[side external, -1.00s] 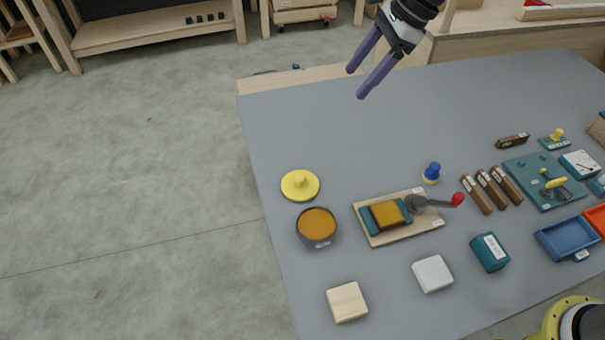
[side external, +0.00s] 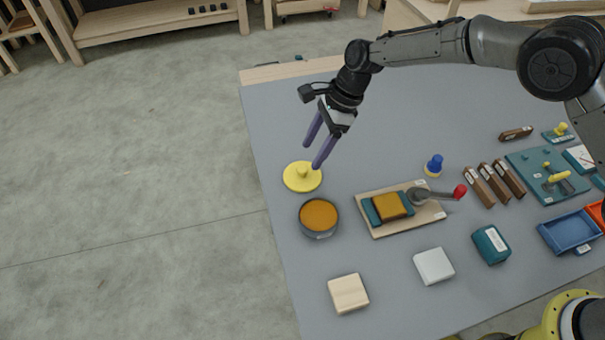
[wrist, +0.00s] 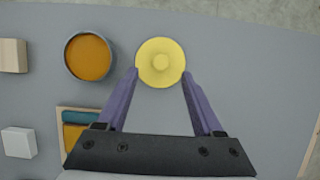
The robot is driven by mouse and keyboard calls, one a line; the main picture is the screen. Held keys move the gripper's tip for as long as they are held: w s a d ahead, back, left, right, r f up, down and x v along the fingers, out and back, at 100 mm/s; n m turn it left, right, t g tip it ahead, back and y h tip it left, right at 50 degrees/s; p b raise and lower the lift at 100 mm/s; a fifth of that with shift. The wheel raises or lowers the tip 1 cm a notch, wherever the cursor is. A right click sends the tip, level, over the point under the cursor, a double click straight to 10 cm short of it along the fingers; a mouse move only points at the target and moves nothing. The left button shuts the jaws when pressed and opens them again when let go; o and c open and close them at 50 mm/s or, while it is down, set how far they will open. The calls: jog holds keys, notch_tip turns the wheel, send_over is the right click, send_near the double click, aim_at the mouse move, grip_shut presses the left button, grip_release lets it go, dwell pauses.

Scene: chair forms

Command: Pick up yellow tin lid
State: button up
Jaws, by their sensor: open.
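The yellow tin lid (side external: 301,177) is a flat round disc with a raised knob, lying on the grey table near its left edge. In the wrist view the lid (wrist: 160,63) sits ahead of and between the fingertips. My gripper (side external: 312,156) is open and empty, pointing down just above the lid; in the wrist view its purple fingers (wrist: 161,78) spread to either side of the lid's near part. I cannot tell the exact height above the lid. The round dark tin (side external: 319,218) with orange-brown contents stands just in front of the lid.
A wooden board (side external: 400,222) with a clamped block lies to the right of the tin. A wooden block (side external: 348,293), a white block (side external: 434,266) and a teal block (side external: 491,245) lie nearer the front. A blue-topped piece (side external: 434,165) stands right. The table behind the lid is clear.

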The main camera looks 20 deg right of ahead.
aim_at(303, 168)
jog(key=shift+x, duration=2.65)
jog(key=shift+w, duration=0.1)
grip_shut()
